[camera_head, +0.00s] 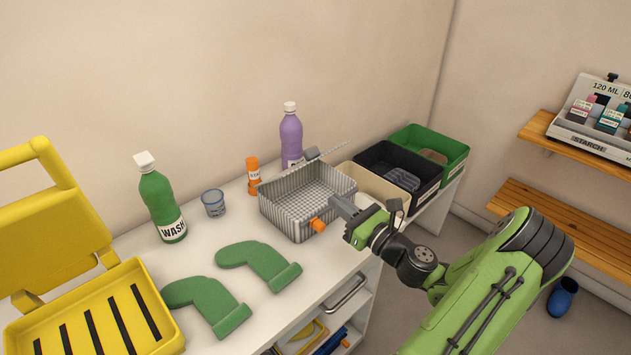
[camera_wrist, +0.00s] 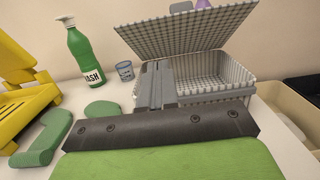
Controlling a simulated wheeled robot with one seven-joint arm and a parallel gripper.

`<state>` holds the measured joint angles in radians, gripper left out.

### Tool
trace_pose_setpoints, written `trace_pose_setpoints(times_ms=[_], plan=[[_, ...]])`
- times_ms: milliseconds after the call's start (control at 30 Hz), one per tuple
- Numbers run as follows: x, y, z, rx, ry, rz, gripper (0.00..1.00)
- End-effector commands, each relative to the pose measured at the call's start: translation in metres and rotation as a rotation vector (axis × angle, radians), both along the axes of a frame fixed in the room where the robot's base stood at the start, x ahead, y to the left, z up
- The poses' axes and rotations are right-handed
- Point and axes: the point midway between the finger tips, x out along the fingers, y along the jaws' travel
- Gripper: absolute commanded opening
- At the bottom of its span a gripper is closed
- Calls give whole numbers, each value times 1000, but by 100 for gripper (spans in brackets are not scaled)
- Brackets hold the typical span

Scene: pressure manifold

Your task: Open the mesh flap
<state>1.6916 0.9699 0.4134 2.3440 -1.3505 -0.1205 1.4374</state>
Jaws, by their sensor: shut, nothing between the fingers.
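The grey mesh basket (camera_head: 283,213) stands on the white counter, and it also shows in the wrist view (camera_wrist: 215,93). Its mesh flap (camera_wrist: 180,36) is raised, tilted up above the basket, with a grey tab (camera_wrist: 181,7) at its top edge. The basket's inside looks empty. My gripper (camera_head: 334,201) is shut and empty at the basket's front right corner; in the wrist view its fingers (camera_wrist: 156,70) overlap the basket. Whether they touch it I cannot tell.
An orange piece (camera_head: 318,225) sits at the basket's front. A purple bottle (camera_head: 291,138), an orange bottle (camera_head: 253,176) and a blue cup (camera_head: 213,204) stand nearby. Bins (camera_head: 399,193) are to the right. Green mitts (camera_head: 259,262) lie on the left.

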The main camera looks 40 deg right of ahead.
Motion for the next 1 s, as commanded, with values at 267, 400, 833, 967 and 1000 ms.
trace_pose_setpoints(times_ms=[267, 400, 833, 967, 1000], plan=[[60, 3, 8, -8, 0, 3, 0], [74, 3, 28, -9, 1, 1, 0], [80, 3, 36, -3, 3, 1, 0], [81, 3, 38, -3, 6, 2, 0], [81, 3, 39, -3, 9, 2, 0]])
